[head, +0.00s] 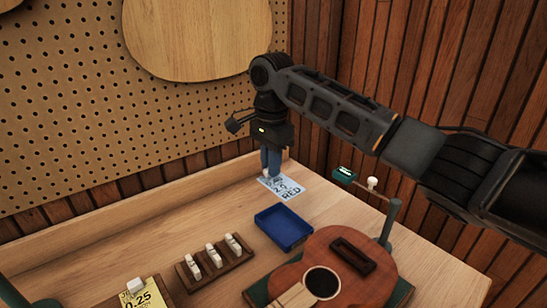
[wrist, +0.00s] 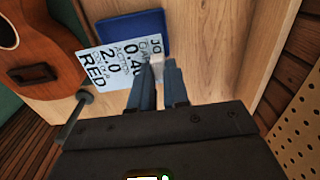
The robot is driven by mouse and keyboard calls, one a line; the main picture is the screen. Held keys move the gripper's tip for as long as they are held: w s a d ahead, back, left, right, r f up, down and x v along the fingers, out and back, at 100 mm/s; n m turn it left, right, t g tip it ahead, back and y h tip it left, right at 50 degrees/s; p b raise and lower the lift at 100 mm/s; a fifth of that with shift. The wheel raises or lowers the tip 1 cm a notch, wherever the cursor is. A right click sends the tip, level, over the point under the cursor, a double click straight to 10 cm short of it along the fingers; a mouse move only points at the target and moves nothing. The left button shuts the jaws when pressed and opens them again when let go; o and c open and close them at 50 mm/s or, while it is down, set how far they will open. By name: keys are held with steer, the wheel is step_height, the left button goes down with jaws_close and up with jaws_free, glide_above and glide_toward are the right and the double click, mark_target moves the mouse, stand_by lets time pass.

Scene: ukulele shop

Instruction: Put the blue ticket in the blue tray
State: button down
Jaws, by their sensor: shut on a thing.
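My gripper (head: 270,172) points down over the workbench and is shut on the blue ticket (head: 286,191). The ticket is pale blue with dark print that includes the word RED. In the wrist view, the ticket (wrist: 112,62) hangs out from a small white piece (wrist: 157,65) between my fingertips (wrist: 158,80). The dark blue tray (head: 283,228) stands on the bench, nearer the head camera than the ticket, and looks empty. In the wrist view, the ticket overlaps part of the tray (wrist: 145,20). I cannot tell how high the ticket is above the bench.
A ukulele (head: 345,250) lies right of the tray, near a green post (head: 390,222). A wooden rack (head: 222,268) with several white pieces stands left of the tray. A yellow ticket (head: 150,298) lies at front left. A pegboard (head: 80,110) rises behind the bench.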

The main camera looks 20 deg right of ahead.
steer(key=shift+s+d+f+p, duration=0.3)
steer(key=shift+d+p, duration=0.1)
steer(key=shift+p, duration=0.2)
steer(key=shift+d+f, duration=0.1)
steer(key=shift+f, duration=0.2)
steer(key=shift+f+b, duration=0.55)
steer(key=shift+f, duration=1.2)
steer(key=b, duration=0.5)
glide_above(276, 218)
step_height(276, 218, down, 5)
steer(key=shift+s+r, duration=0.1)
steer(key=shift+r, duration=0.1)
steer(key=shift+f, duration=2.05)
steer(key=shift+p, duration=0.85)
steer(key=c, duration=1)
jaws_free()
steer(key=shift+c, duration=0.2)
